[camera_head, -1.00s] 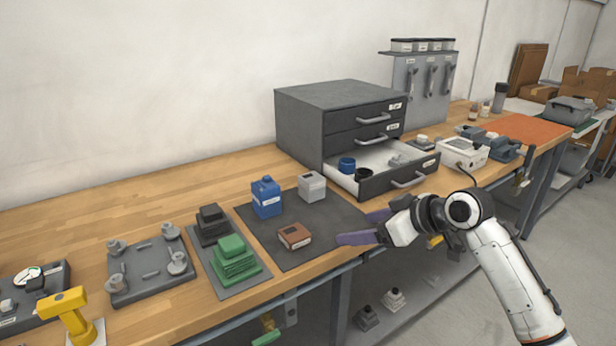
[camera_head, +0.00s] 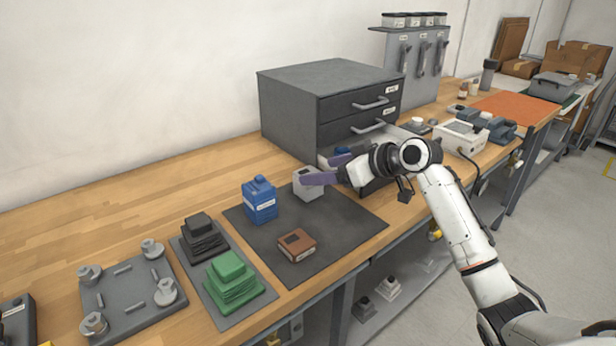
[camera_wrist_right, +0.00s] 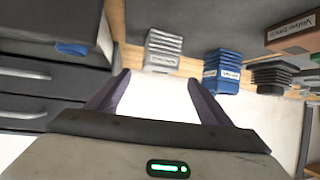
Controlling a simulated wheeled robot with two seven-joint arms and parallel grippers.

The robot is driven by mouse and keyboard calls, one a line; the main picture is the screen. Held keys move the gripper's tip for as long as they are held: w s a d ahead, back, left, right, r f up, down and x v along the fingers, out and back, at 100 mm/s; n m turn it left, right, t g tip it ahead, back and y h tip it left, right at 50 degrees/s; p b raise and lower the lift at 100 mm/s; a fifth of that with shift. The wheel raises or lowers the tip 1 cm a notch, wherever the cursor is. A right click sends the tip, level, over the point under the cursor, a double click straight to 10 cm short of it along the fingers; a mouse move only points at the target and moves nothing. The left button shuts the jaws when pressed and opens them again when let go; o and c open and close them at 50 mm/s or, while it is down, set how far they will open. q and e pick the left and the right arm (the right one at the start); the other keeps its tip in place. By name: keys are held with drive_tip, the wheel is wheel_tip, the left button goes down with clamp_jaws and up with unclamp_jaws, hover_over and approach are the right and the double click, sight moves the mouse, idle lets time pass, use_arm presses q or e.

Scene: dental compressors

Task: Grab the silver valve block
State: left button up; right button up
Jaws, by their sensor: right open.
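The silver valve block (camera_head: 309,191) is a small light-grey block with a label, standing on the dark mat (camera_head: 350,226). It also shows in the right wrist view (camera_wrist_right: 163,48), ahead of and between the fingertips. My right gripper (camera_head: 320,168) is open and empty, with purple fingers pointing left. Its near finger overlaps the block in the head view and partly hides it. In the right wrist view the open fingers (camera_wrist_right: 158,80) have a gap to the block. My left gripper is not in view.
A blue labelled block (camera_head: 260,203) and a brown block (camera_head: 296,246) stand on the same mat. Behind my right arm is a grey drawer cabinet (camera_head: 290,105) with its lower drawer open. Stacked green plates (camera_head: 232,280) and a grey fixture plate (camera_head: 125,310) lie to the left.

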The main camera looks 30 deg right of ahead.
sight(314, 172)
drive_tip(key=x, duration=0.4)
drive_tip(key=shift+w+d+f, duration=0.1)
drive_tip(key=shift+w+f, duration=0.05)
drive_tip(key=shift+f, duration=0.1)
drive_tip(key=c, duration=1.4)
